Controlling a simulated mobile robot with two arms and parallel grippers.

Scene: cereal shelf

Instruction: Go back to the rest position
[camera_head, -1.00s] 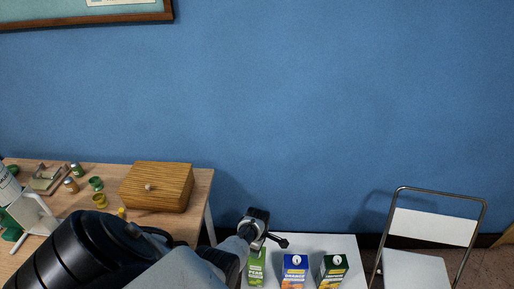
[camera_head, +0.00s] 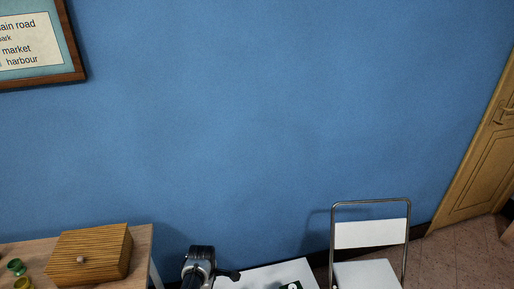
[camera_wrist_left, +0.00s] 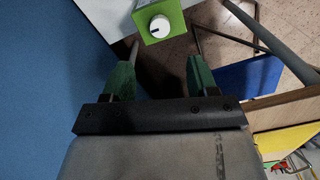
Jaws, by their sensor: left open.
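My left gripper (camera_wrist_left: 162,58) is open and empty in the left wrist view, with its two green fingers apart. In the head view my left wrist shows at the bottom edge, beside the white table (camera_head: 250,279). The fingertips are not clear there. My right gripper is in neither view.
A wooden box (camera_head: 90,254) and green and yellow pots stand on a wooden table at left. A folding chair (camera_head: 370,234) and a wooden door (camera_head: 482,150) are at right. The blue wall is behind.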

